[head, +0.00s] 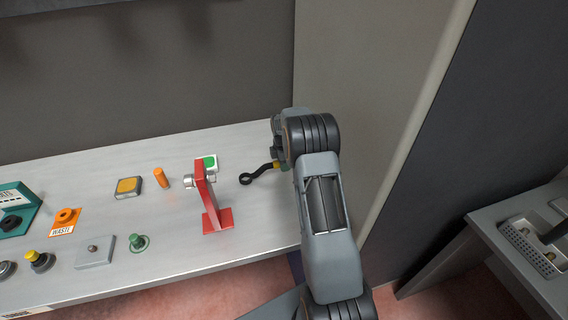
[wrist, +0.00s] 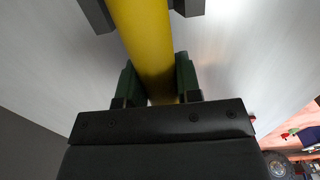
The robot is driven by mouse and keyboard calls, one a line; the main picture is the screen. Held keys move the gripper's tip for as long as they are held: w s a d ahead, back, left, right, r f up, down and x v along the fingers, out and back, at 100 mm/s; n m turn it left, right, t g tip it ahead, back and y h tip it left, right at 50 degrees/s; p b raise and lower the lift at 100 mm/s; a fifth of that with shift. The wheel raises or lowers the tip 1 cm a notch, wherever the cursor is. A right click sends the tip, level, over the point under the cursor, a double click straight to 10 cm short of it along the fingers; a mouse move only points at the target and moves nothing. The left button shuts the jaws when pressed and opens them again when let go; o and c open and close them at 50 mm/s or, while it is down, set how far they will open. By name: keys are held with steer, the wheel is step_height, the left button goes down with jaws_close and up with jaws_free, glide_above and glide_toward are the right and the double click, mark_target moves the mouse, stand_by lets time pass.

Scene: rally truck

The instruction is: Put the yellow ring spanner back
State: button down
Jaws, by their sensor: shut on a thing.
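The yellow ring spanner shows in the head view as a dark cranked shank with a black ring end (head: 246,179) pointing left, and a bit of yellow at my gripper (head: 277,158). In the wrist view its yellow handle (wrist: 143,32) runs between the green-padded fingers of my gripper (wrist: 158,80), which is shut on it. The spanner is over the right end of the grey bench (head: 150,155). I cannot tell whether it touches the bench. Its far end is hidden behind my gripper and arm.
An orange cylinder (head: 161,178) and a yellow-topped block (head: 128,187) are farther left. A wall panel (head: 370,80) rises behind my arm.

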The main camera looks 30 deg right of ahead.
steer(key=shift+f, duration=0.35)
steer(key=c, duration=0.7)
jaws_free()
steer(key=r+b, duration=0.1)
steer(key=r, duration=0.6)
steer(key=r+b, duration=0.1)
steer(key=r, duration=0.6)
steer(key=shift+a, duration=0.2)
steer(key=shift+f, duration=0.1)
